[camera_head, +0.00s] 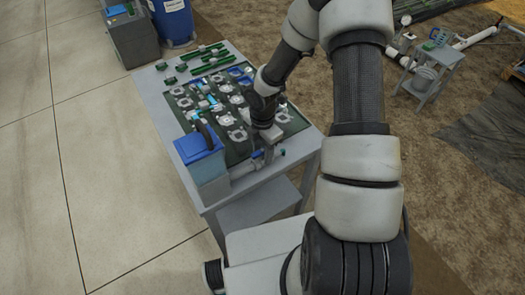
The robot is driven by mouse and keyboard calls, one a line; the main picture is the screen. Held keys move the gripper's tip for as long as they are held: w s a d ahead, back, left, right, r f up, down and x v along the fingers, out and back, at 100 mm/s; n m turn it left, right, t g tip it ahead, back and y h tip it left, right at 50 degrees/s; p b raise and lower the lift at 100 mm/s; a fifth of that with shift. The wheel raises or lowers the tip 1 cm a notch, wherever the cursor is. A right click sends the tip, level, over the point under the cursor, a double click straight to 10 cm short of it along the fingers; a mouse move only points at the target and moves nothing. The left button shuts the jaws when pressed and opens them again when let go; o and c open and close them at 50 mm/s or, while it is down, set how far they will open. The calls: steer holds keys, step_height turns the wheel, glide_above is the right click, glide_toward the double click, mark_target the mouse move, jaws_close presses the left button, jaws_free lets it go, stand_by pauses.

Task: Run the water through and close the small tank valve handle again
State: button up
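A small grey tank (210,172) with a blue lid (198,147) stands at the near left corner of a grey table. A pale pipe (243,170) runs right from the foot of the tank. A small blue piece (257,154), which looks like the valve handle, sits at the pipe's right end. My gripper (270,140) points down right over this end, close to the blue piece. Its fingers are small and partly hidden, so I cannot tell whether they are open, shut or touching the handle. No running water can be made out.
A dark green mat (237,151) with several round grey fittings covers the table behind the pipe. Green bars (203,51) lie at the far edge. A blue drum (172,20) and grey cabinet (133,40) stand beyond. A small stand (440,58) with a bucket is at upper right.

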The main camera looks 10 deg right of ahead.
mark_target(262, 150)
step_height(262, 150, up, 10)
steer(key=p, duration=0.8)
steer(key=shift+r+p, duration=0.1)
steer(key=shift+p, duration=0.3)
stand_by(4.8)
